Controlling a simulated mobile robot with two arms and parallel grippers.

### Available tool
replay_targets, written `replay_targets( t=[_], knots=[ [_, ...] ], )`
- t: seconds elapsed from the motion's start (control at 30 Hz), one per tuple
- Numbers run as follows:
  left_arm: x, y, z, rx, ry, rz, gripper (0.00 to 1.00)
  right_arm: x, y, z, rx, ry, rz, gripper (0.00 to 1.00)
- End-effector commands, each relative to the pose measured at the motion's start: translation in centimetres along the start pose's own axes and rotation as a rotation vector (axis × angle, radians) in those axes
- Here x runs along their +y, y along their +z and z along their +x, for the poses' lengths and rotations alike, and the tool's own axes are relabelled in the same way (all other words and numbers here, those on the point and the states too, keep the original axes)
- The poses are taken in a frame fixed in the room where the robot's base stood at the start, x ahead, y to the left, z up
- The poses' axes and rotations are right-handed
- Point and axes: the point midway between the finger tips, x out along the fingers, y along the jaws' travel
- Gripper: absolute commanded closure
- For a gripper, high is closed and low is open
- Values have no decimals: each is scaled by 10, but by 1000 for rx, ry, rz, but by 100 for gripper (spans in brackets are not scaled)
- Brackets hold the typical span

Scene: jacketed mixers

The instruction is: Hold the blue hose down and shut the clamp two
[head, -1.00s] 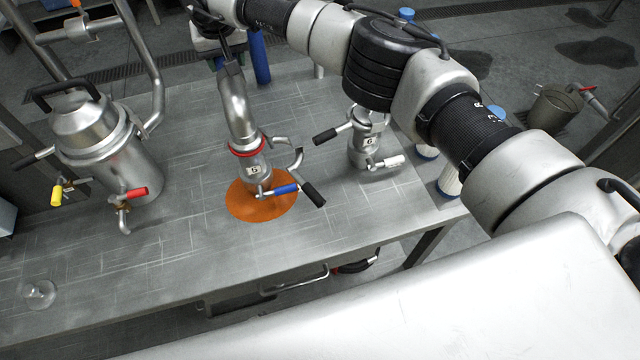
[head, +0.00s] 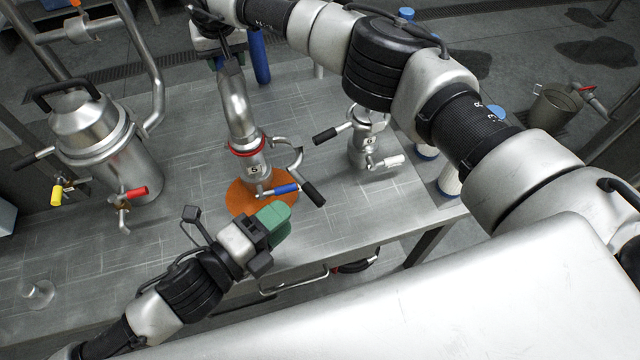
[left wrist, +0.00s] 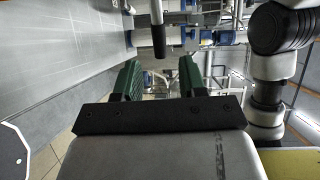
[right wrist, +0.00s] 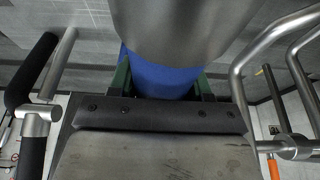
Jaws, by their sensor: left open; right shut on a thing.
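My right gripper (right wrist: 163,80) is shut on a thick blue hose (right wrist: 165,78), seen in the right wrist view with steel pipe in front of it. In the head view my right arm mostly hides that grip. A steel fitting (head: 252,168) with a red ring stands on an orange disc (head: 240,198); it has a blue-handled lever (head: 286,188) and a black-handled clamp lever (head: 313,193). No label reading two is legible. My left gripper (head: 272,222) is open and empty, just in front of the disc. A dark handle (left wrist: 158,50) shows ahead between its fingers in the left wrist view.
A jacketed steel vessel (head: 115,165) with yellow and red handles stands left. A smaller fitting (head: 366,148) with black and white handles stands right. A small clear object (head: 38,292) is at front left. My right arm spans the top and right.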

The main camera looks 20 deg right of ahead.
Motion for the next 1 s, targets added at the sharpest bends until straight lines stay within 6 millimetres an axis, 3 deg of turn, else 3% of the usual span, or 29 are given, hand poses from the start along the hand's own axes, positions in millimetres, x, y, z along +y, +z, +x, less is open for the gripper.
replay_targets(
  t=[0.3,0.5,0.9,1.0],
  knots=[
    [-1,0,65,1,-1,-1,59,0,0,0,2,0,1,72],
    [0,0,91,1,0,-2,59,0,0,0,2,0,1,72],
    [1,0,98,0,2,-3,59,0,-1,0,2,0,1,72],
    [1,0,98,0,2,-2,73,0,-1,0,3,0,1,72]
  ],
)
